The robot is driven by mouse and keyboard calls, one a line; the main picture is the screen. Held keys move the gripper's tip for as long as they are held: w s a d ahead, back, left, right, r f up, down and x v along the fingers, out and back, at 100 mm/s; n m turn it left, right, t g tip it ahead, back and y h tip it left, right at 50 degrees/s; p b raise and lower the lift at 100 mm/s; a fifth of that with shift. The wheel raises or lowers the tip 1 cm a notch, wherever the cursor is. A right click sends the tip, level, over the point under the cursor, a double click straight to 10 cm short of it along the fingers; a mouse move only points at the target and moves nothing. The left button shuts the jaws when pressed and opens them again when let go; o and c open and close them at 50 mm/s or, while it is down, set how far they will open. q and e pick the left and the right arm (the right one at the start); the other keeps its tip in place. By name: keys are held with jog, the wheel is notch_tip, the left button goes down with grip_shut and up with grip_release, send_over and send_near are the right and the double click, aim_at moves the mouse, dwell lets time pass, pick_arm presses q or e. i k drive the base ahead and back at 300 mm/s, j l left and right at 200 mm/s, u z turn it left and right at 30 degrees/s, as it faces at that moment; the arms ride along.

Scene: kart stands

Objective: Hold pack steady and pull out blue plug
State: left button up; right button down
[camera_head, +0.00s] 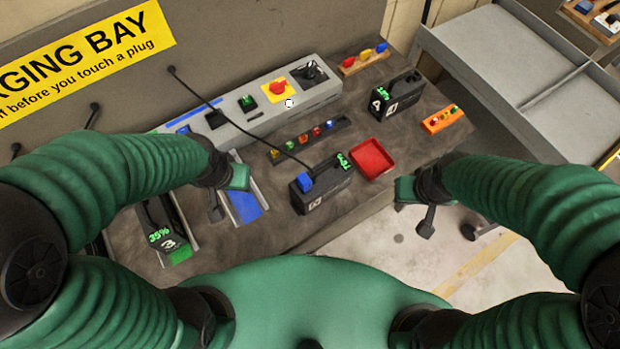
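The blue plug (305,181) sits on the left end of a black pack (328,188) with a green readout and a white number label. A black cable runs from the plug up to the back wall. The pack lies on the dark bench (275,225), near its front edge. My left gripper (226,195) is left of the pack, apart from it, with its fingers spread and nothing between them. My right gripper (416,207) is right of the pack, beyond the bench's front edge, also spread and empty. Neither touches the pack or plug.
A red tray (371,160) stands close to the pack's right. Another black pack (397,97) is at the back right, and pack 3 (166,238) is at the left. A grey control box (225,118) lines the back. A grey cart (480,60) stands to the right.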

aim_at(304, 180)
jog(key=l+u, duration=0.75)
jog(key=u, duration=0.15)
jog(key=l+u, duration=0.45)
jog(key=k+j, duration=0.05)
